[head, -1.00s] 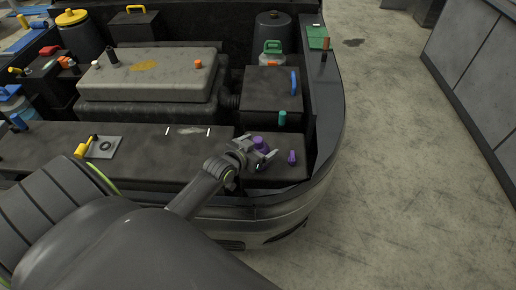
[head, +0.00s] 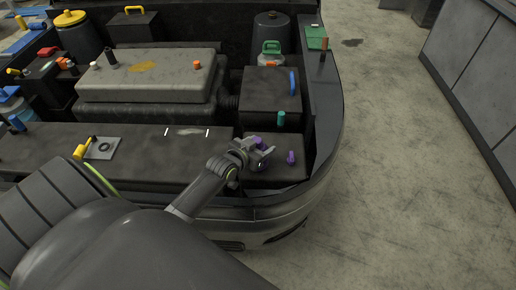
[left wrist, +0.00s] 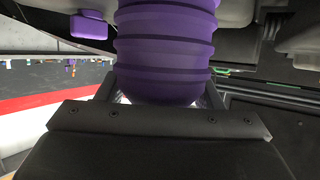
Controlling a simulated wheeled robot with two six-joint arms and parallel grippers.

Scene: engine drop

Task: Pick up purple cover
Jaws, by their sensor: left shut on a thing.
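The purple cover (left wrist: 165,45) is a ribbed, rounded purple piece that fills the upper middle of the left wrist view, between the fingers. In the head view a small part of the purple cover (head: 258,141) shows at my left gripper (head: 262,154), at the front right of the engine bay. My left gripper is shut on it; the fingers stand on either side of it. The lower part of the cover is hidden by the gripper in the head view. My right gripper is not in view.
A smaller purple piece (head: 291,158) stands just right of the gripper; a purple piece (left wrist: 87,27) also shows in the left wrist view. A teal cap (head: 281,118) and blue handle (head: 293,82) are behind. The grey engine cover (head: 150,80) is at left. The floor at right is clear.

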